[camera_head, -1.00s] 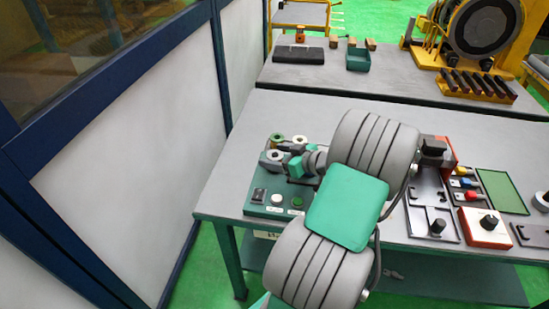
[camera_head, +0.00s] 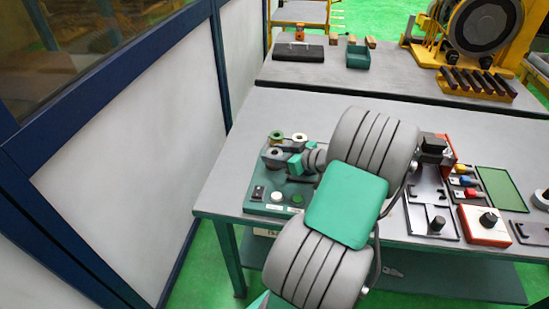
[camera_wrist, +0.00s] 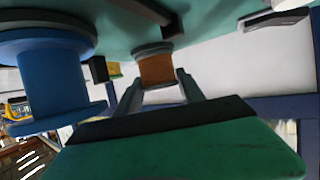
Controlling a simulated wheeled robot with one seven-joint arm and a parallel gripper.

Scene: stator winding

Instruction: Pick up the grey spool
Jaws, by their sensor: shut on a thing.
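In the wrist view, my gripper (camera_wrist: 159,82) has one finger on each side of a small spool (camera_wrist: 155,70) with grey flanges and a brown winding. The fingers are shut on it near its flange. A larger blue spool-like part (camera_wrist: 50,80) is close by on the left. In the head view, my gripper (camera_head: 292,163) is over the green winding station (camera_head: 262,208), beside several small spools. Another spool (camera_head: 299,138) stands behind. My arm hides part of the station, and I cannot tell the held spool's contact with it.
A black fixture tray (camera_head: 425,205), a red-sided box (camera_head: 484,224) with a black knob and a green mat (camera_head: 502,188) lie to the right. A blue-framed partition (camera_head: 130,140) stands on the left.

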